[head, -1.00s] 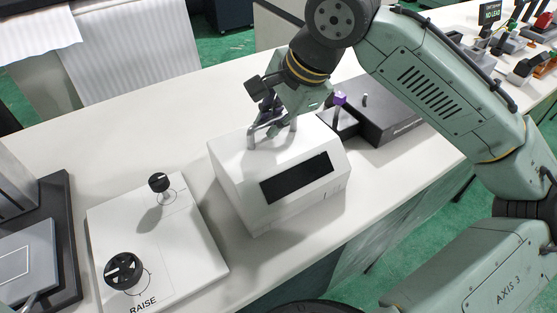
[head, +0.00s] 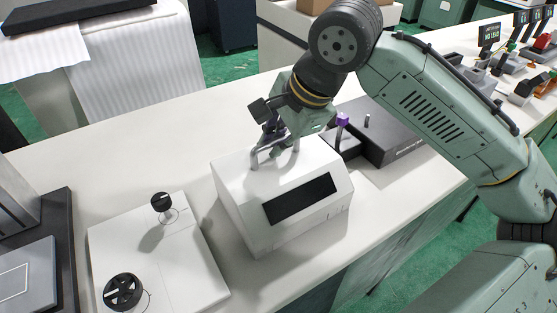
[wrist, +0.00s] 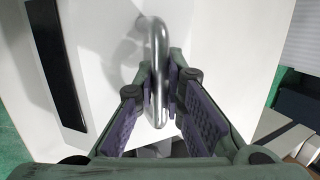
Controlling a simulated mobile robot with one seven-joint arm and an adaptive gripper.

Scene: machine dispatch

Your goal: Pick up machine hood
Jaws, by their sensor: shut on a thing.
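The machine hood (head: 240,190) is a white box with a sloped front, a dark window and a metal loop handle (head: 258,157) on top. It appears upright on the white counter; I see no clear gap under it. My gripper (head: 276,149) comes down from above and is shut on the handle. In the wrist view, the bright handle bar (wrist: 157,50) runs between the purple finger pads, with the white hood top (wrist: 105,60) below. The dark window shows at the left there. The hood's far side and underside are hidden.
A white panel (head: 190,255) with two black knobs stands left of the hood. A black unit (head: 395,140) with a purple-topped lever (head: 342,120) stands close behind right. A dark-based machine (head: 65,220) is at far left. The counter (head: 130,150) behind the panel is clear.

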